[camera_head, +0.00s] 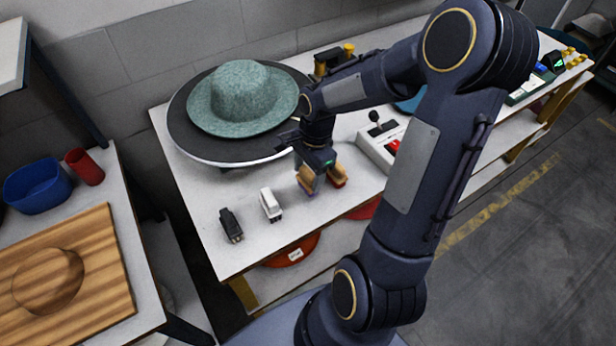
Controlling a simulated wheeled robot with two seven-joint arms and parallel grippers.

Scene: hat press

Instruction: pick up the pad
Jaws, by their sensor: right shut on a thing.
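My right gripper (321,180) is over the white table, in front of the black round plate with the green hat. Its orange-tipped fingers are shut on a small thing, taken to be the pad. Only a small greyish-purple part of the pad (317,184) shows between and beside the fingers, and the rest is hidden. I cannot tell whether it touches the table top. My left gripper is not in view.
A white block (270,204) and a black block (231,225) stand left of the gripper. The green hat (243,97) rests on the black plate (190,136) behind. A control box with a lever (376,150) stands right. The table's front edge is close.

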